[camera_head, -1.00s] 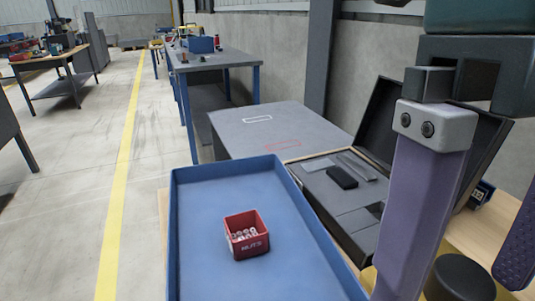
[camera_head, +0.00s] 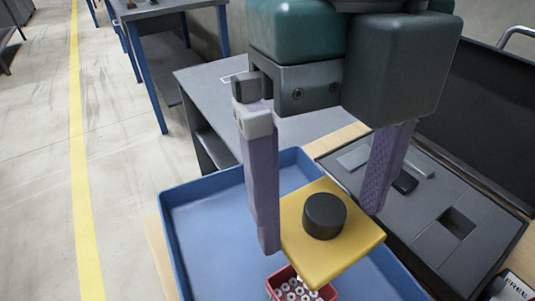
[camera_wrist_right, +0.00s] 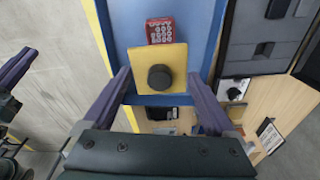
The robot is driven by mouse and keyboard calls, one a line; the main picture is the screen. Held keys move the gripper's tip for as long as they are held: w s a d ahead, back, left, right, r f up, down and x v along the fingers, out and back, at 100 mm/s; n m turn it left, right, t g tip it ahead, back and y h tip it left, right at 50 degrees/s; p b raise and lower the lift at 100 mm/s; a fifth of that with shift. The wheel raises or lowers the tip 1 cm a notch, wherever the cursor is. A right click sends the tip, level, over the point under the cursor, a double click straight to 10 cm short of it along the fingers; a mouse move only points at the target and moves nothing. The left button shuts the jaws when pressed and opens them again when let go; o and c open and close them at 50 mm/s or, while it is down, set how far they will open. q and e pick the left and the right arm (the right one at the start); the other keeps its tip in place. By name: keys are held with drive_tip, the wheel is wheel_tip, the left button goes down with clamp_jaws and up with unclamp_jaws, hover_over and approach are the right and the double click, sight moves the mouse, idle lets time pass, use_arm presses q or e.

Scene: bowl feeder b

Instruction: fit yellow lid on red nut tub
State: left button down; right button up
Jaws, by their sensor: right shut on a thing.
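The square yellow lid (camera_head: 345,260) has a round dark knob (camera_head: 325,215) on top. My right gripper (camera_head: 320,228) is shut on the lid, one purple finger at each side; the lid also shows between the fingers in the wrist view (camera_wrist_right: 169,86). The red nut tub (camera_head: 322,293) holds several nuts, and its top is open. In the head view the lid hides part of the tub; in the wrist view the tub (camera_wrist_right: 161,30) shows just beyond the lid's far edge. A purple finger of my left gripper (camera_wrist_right: 16,68) shows at the wrist view's left edge; its opening is unclear.
The tub stands in a blue tray (camera_head: 205,225) with raised walls. A dark open case (camera_head: 440,190) with compartments lies to the right. A grey table (camera_head: 205,95) stands behind the tray. The tray's left part is clear.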

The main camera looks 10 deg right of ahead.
wheel_tip(320, 180, down, 14)
drive_tip(key=shift+r+b, duration=0.15)
drive_tip(key=shift+b, duration=0.35)
